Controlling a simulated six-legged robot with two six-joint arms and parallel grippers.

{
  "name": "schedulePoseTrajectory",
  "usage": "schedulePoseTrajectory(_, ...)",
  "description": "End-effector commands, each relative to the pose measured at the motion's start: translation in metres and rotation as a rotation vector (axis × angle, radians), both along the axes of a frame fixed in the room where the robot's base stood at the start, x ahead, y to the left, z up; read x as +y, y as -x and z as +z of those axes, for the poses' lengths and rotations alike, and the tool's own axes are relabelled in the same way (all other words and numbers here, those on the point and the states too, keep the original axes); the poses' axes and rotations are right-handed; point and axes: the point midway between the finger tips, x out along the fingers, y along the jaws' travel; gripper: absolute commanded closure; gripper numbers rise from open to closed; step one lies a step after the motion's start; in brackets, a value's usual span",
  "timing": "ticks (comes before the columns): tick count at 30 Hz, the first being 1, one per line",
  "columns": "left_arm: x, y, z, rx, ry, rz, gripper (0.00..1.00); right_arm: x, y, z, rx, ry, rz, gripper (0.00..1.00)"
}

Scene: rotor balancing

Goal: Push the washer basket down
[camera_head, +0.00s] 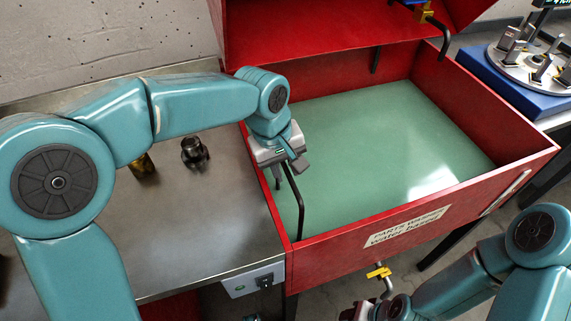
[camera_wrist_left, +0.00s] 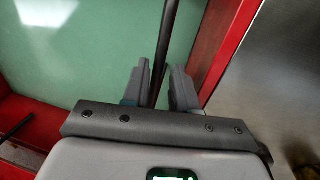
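The red parts washer (camera_head: 345,252) holds flat green liquid (camera_head: 385,135). A bent black rod (camera_head: 300,215), which looks like the basket handle, rises at its front left corner. No basket body shows. My left gripper (camera_head: 286,172) is above the washer's left edge, at the top of this rod. In the left wrist view the rod (camera_wrist_left: 168,35) passes between the two fingers of my left gripper (camera_wrist_left: 160,85). The fingers stand apart with narrow gaps beside the rod, so it does not look clamped. My right gripper (camera_head: 368,312) is partly cut off at the bottom edge.
The red lid (camera_head: 310,35) is raised at the back. A steel bench (camera_head: 215,220) stands left, with a dark part (camera_head: 194,152) and a brass part (camera_head: 142,165). A yellow-handled valve (camera_head: 378,272) hangs below the washer front. A blue fixture (camera_head: 520,88) stands at the right.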

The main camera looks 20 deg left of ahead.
Motion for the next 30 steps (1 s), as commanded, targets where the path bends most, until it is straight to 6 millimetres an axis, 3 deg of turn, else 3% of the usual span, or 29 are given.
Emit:
schedulePoseTrajectory(9, 0.0, 0.0, 0.002, -0.003, 0.003, 0.001, 0.62, 0.0, 0.0, 0.0, 0.0, 0.0, 0.0, 0.57)
schedulePoseTrajectory(13, 0.001, 0.0, 0.014, -0.007, 0.004, 0.002, 0.62, 0.0, 0.0, 0.002, 0.0, 0.0, 0.0, 0.57)
schedulePoseTrajectory(24, 0.016, 0.01, 0.106, -0.007, 0.004, 0.002, 0.62, 0.0, 0.0, 0.018, 0.0, 0.0, 0.0, 0.57)
schedulePoseTrajectory(30, 0.022, 0.014, 0.144, -0.004, 0.003, 0.001, 0.62, 0.0, 0.0, 0.025, 0.0, 0.0, 0.0, 0.57)
